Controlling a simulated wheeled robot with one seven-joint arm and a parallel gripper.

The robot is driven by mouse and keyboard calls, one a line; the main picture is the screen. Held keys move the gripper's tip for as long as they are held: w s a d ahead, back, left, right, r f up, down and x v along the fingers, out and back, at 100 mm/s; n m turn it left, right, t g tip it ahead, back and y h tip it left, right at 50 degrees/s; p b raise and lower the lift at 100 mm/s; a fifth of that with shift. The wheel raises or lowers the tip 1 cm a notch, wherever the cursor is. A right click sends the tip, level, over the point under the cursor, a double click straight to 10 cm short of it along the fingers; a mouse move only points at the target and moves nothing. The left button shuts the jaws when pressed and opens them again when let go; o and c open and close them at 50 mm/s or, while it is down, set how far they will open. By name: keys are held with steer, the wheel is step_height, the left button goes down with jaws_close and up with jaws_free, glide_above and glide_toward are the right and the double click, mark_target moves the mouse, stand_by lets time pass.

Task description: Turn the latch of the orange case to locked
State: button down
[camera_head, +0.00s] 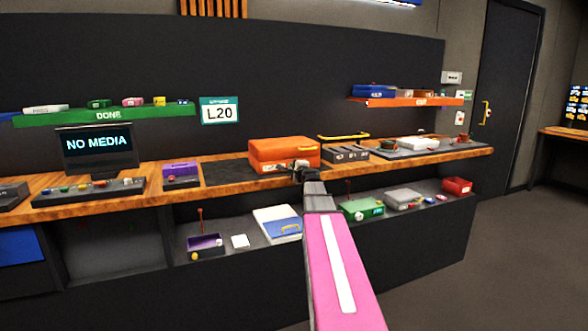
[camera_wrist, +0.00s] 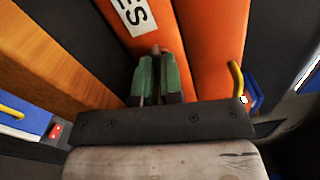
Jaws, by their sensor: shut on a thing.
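The orange case (camera_head: 283,153) sits on the wooden bench, its front facing me. In the wrist view its orange face (camera_wrist: 208,50) fills the upper middle, with part of a white label (camera_wrist: 135,14). My gripper (camera_head: 301,165) is at the front of the case, toward its right side. In the wrist view the green fingertips of my gripper (camera_wrist: 157,75) are close together on a small brownish piece (camera_wrist: 155,50), which looks like the latch. The fingers hide most of it, so I cannot tell which way it points.
A yellow handle (camera_wrist: 236,78) stands near the fingers in the wrist view. A purple box (camera_head: 181,171) lies left of the case on the bench (camera_head: 230,180). The lower shelf holds a green box (camera_head: 361,210).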

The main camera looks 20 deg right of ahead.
steer(key=shift+n, duration=0.9)
steer(key=c, duration=1.3)
jaws_free()
steer(key=shift+o, duration=0.2)
steer(key=s, duration=1)
steer(key=shift+s+d, duration=0.15)
steer(key=shift+s, duration=0.25)
